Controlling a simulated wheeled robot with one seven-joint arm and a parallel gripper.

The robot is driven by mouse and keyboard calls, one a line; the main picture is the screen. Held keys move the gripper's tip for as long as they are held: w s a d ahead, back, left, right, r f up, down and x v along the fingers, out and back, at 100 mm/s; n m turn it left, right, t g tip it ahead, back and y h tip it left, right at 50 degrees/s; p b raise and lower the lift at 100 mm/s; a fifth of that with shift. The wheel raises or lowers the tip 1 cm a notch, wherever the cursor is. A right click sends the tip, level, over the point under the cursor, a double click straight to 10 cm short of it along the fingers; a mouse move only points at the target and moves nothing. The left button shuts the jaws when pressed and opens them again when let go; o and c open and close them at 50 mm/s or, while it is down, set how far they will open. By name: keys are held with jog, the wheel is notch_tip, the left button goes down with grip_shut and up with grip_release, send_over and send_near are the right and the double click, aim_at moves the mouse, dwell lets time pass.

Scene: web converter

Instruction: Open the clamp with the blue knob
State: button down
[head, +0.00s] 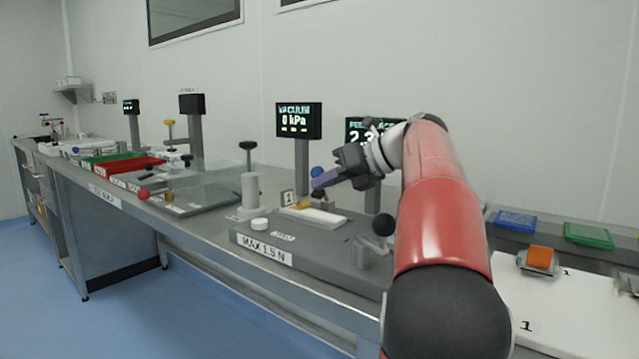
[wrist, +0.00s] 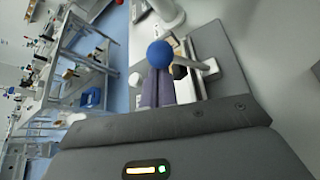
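The blue knob (head: 316,172) is a round ball just at the tip of my gripper (head: 316,183) in the head view. In the wrist view the blue knob (wrist: 160,53) sits directly at the ends of my purple-grey fingers (wrist: 157,72). The fingers lie side by side with no clear gap, and the knob is not visibly between them. I cannot tell whether they touch it. A metal bar (wrist: 190,63) runs right from near the knob. Most of the clamp is hidden behind my gripper in the head view.
A grey base plate marked MAX 1.5 N (head: 266,250) carries a white strip (head: 315,216), a white disc (head: 259,224) and a black-ball lever (head: 383,224). A vacuum display (head: 298,120) stands behind. A black-topped post (head: 249,190) is to the left.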

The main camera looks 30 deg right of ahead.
jog(key=shift+w+d+r, duration=0.2)
jog(key=shift+d+r, duration=0.05)
jog(key=shift+d, duration=0.35)
jog(key=shift+w+d+r, duration=0.2)
jog(key=shift+d, duration=0.4)
jog(key=shift+w+d+r, duration=0.2)
jog(key=shift+d+r, duration=0.05)
jog(key=shift+d, duration=0.35)
jog(key=shift+d+r, duration=0.1)
jog(key=shift+r, duration=0.05)
